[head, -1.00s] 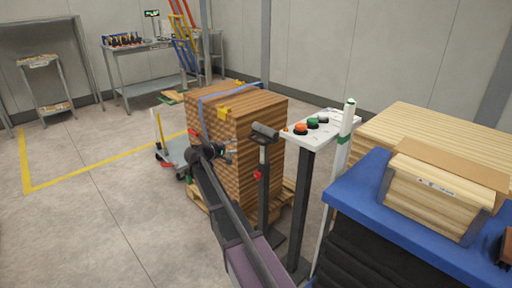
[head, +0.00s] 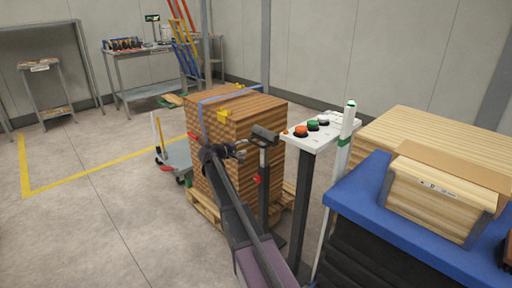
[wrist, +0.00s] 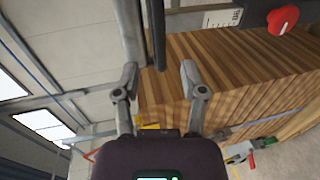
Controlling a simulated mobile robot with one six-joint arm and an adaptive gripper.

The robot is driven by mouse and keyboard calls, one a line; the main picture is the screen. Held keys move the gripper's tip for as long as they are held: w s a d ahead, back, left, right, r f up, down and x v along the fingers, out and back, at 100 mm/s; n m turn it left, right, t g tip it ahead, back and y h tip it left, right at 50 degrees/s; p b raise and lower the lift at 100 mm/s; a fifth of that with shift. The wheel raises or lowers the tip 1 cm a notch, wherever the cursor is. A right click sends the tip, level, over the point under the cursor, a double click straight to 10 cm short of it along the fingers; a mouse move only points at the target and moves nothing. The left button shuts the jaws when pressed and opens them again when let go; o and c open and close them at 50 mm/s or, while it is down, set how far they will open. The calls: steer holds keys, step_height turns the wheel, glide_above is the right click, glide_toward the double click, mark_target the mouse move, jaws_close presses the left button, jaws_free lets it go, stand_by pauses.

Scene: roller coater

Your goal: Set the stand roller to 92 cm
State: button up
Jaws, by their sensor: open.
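The stand roller (head: 264,133) is a grey roller on a dark post with a red knob (head: 257,180) partway down. In the wrist view, which is turned sideways, the grey roller (wrist: 127,27) and its dark bracket (wrist: 157,30) are at the top. The post carries a scale (wrist: 222,18), and the red knob (wrist: 283,19) is at upper right. The scale's reading is too small to tell. My gripper (head: 240,149) is open and empty, just left of the roller head. In the wrist view, its fingertips (wrist: 159,70) are spread near the roller's end; contact cannot be told.
A strapped stack of wooden boards (head: 232,112) on a pallet stands close behind the roller. A button panel (head: 318,133) on a post stands just right. A blue table (head: 350,188) with wooden pieces is at the right. The floor at left is open.

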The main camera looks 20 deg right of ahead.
mark_target(255, 144)
steer(key=b+x, duration=0.1)
steer(key=x, duration=0.6)
steer(key=shift+w+d, duration=0.1)
steer(key=shift+d, duration=0.3)
jaws_close()
